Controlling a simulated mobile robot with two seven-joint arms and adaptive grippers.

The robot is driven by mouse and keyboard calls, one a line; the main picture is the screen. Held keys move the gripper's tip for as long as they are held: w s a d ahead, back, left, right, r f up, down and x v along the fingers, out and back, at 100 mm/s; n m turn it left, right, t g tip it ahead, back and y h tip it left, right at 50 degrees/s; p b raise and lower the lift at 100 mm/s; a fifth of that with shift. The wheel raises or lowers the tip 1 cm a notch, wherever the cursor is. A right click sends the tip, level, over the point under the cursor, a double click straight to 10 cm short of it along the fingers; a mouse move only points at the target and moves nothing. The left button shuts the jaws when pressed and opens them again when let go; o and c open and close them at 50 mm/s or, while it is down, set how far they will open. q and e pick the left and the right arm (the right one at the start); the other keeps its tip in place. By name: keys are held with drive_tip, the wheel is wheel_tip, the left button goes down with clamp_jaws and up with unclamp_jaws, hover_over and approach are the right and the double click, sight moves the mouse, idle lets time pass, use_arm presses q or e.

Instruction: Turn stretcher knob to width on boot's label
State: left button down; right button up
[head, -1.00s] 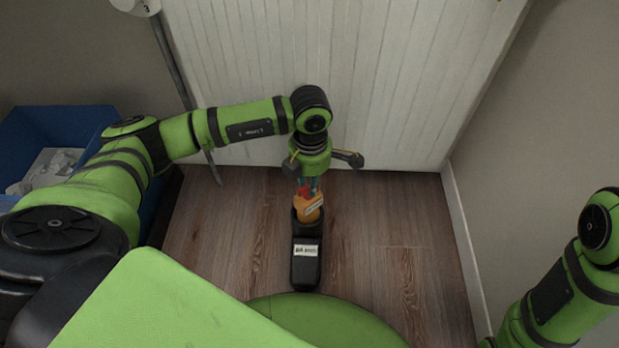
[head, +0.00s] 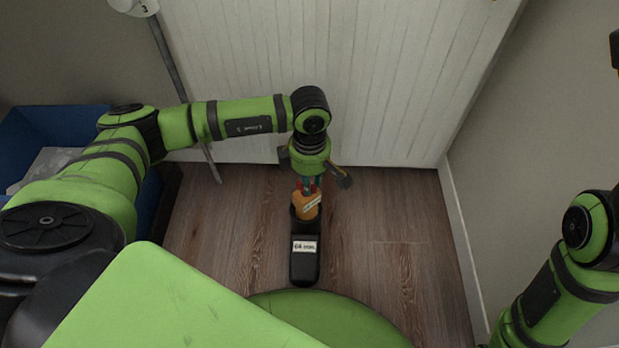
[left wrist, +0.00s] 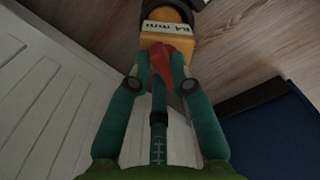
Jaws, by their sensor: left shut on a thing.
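A black boot (head: 305,270) stands on the floor in the middle of the head view. Its white label (head: 304,247) appears to read 64 mm. An orange stretcher block (head: 306,209) sits in the boot's top and carries a pale strip, seen in the left wrist view (left wrist: 168,29) with marks that I cannot read surely. The red stretcher knob (left wrist: 163,62) lies between the teal fingers of my left gripper (left wrist: 161,82), which is shut on it from above. Only a dark piece at the head view's right edge may be part of my right gripper (head: 615,50).
A blue bin (head: 65,122) with pale contents stands at the left. A white panelled wall (head: 370,90) rises just behind the boot, with a grey pole (head: 170,60) leaning near it. The wooden floor (head: 400,255) to the boot's right is clear.

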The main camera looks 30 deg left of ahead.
idle(0.4)
use_arm(q)
drive_tip(key=c, duration=1.1)
unclamp_jaws()
wheel_tip(320, 180, up, 12)
